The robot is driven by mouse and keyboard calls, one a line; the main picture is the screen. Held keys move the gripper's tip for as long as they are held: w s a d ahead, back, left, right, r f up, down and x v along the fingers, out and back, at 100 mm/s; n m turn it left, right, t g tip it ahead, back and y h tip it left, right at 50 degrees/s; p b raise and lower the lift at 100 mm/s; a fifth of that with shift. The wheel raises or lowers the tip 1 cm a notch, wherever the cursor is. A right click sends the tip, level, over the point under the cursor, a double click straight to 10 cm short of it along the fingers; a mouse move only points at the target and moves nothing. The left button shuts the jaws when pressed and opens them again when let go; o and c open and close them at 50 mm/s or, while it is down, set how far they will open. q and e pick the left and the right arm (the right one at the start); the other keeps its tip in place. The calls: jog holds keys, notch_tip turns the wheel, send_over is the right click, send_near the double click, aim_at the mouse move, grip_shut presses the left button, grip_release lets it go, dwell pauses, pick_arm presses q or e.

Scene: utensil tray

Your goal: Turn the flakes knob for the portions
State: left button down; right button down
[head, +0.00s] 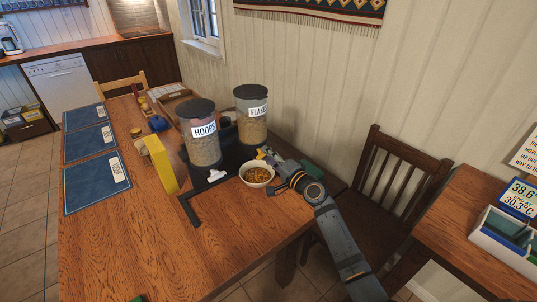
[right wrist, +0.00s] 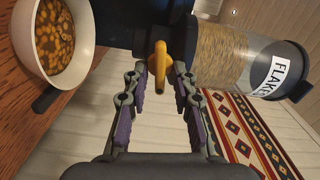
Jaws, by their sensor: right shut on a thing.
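The flakes dispenser (head: 252,130) is a clear cylinder with a dark lid and a FLAKES label, partly filled. It also shows on its side in the right wrist view (right wrist: 222,55). Its yellow-orange knob (right wrist: 160,62) lies between the fingers of my right gripper (right wrist: 159,74), which is shut on it. In the head view the right gripper (head: 268,158) reaches the dispenser's lower front from the right and hides most of the knob. A white bowl (head: 257,184) with golden-brown pieces in it stands in front, and shows in the right wrist view (right wrist: 88,45). My left gripper is out of view.
The hoops dispenser (head: 204,150) stands left of the flakes one. A wooden chair (head: 395,170) stands right of the table. The front of the table is mostly clear.

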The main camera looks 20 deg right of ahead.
jog(key=shift+m, duration=0.9)
jog(key=c, duration=1.4)
grip_release()
jog(key=v, duration=1.2)
